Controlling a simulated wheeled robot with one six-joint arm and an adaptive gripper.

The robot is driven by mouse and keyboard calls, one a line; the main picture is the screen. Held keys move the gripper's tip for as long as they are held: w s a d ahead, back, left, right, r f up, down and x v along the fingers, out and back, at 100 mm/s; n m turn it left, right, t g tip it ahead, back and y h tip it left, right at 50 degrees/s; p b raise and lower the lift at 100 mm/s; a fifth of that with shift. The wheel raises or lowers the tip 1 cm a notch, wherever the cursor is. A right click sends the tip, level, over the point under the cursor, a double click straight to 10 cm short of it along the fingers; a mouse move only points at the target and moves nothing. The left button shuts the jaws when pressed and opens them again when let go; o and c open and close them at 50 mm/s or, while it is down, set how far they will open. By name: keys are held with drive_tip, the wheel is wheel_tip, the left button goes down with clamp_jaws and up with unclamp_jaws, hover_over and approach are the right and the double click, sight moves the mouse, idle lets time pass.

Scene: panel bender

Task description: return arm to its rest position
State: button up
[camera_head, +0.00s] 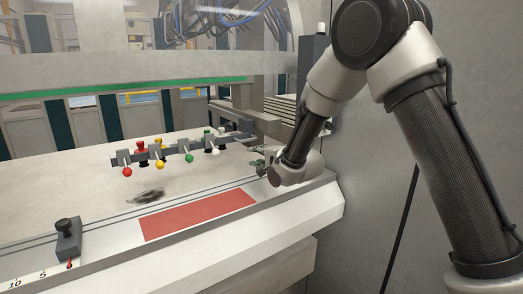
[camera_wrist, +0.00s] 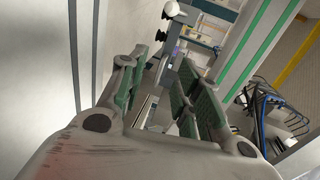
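My arm reaches in from the right in the head view, bent down over the right end of the machine's bed. My gripper (camera_head: 257,158) is at the bed's right end, right of the white-ball lever (camera_head: 215,152); the wrist hides part of it. In the wrist view my gripper (camera_wrist: 160,95) has its two green-padded fingers spread apart, with nothing between them. A white ball (camera_wrist: 173,9) shows beyond the fingertips.
Levers with red (camera_head: 127,172), yellow (camera_head: 160,164) and green (camera_head: 189,158) balls stand on a bar left of my gripper. A red strip (camera_head: 200,214) lies along the front ledge. A dark stop block (camera_head: 68,238) sits at the left. A grey wall is close on the right.

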drive_tip(key=s+d+r+n+g+h, duration=0.1)
drive_tip(key=s+d+r+n+h, duration=0.2)
drive_tip(key=d, duration=0.5)
drive_tip(key=s+d+r+g+h, duration=0.1)
drive_tip(key=s+d+r, duration=0.2)
drive_tip(key=s+d, duration=0.4)
drive_tip(key=s+d+r+n+g+h, duration=0.1)
drive_tip(key=s+d+r+n+h, duration=0.2)
drive_tip(key=d, duration=0.6)
drive_tip(key=s+d+n+g, duration=0.1)
drive_tip(key=s+d, duration=0.3)
drive_tip(key=s, duration=0.6)
drive_tip(key=s+d+n+g+h, duration=0.1)
drive_tip(key=s+d, duration=0.4)
drive_tip(key=s, duration=0.5)
drive_tip(key=s+d+n+g, duration=0.3)
drive_tip(key=s+d, duration=0.1)
drive_tip(key=s, duration=0.6)
drive_tip(key=shift+s+d+f+g+h, duration=0.25)
drive_tip(key=shift+s+d+g+h, duration=0.05)
drive_tip(key=shift+s+g+h, duration=0.1)
